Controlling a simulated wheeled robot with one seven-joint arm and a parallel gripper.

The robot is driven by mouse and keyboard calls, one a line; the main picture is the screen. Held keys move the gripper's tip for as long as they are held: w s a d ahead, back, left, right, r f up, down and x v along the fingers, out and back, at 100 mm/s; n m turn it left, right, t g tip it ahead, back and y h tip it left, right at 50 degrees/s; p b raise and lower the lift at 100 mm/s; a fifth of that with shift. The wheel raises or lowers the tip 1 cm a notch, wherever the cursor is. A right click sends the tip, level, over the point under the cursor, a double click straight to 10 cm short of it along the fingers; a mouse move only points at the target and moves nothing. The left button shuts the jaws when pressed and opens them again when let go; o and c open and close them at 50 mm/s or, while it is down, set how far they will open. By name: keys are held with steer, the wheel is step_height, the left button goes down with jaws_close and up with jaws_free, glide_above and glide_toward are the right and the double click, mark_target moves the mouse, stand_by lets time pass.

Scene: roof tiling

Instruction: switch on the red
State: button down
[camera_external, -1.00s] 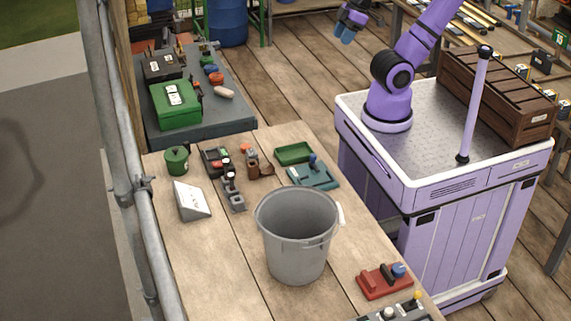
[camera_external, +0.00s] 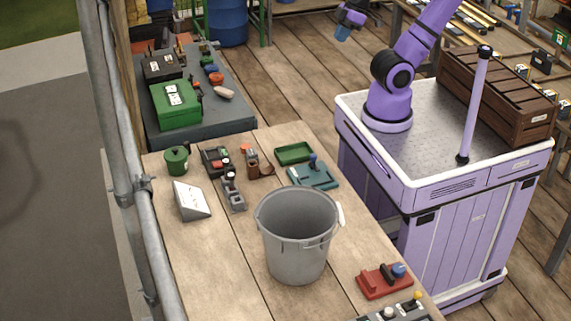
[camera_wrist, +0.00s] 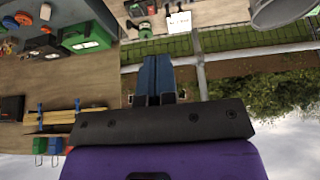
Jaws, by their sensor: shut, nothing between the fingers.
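A red switch unit (camera_external: 378,287) lies near the front right edge of the wooden table. It has a black lever and a blue knob on its red base. The lever seems tilted; which setting it is in I cannot tell. My gripper (camera_external: 343,33) is high at the top of the external view, far from the red unit. Its blue fingers are shut together and empty in the wrist view (camera_wrist: 153,82). The red unit cannot be made out in the wrist view.
A grey bucket (camera_external: 298,250) stands mid-table, left of the red unit. A grey panel with knobs (camera_external: 405,314) is in front of it.

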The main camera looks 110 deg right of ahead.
steer(key=w+d+f+g, duration=0.1)
steer(key=w, duration=1.1)
steer(key=g, duration=0.2)
glide_above(214, 164)
steer(key=s, duration=0.3)
step_height(214, 164, down, 28)
steer(key=shift+d, duration=0.1)
steer(key=w+f, duration=0.1)
steer(key=f, duration=0.8)
steer(key=w+f, duration=0.1)
steer(key=f, duration=0.3)
steer(key=shift+w+f, duration=0.3)
steer(key=shift+f, duration=0.05)
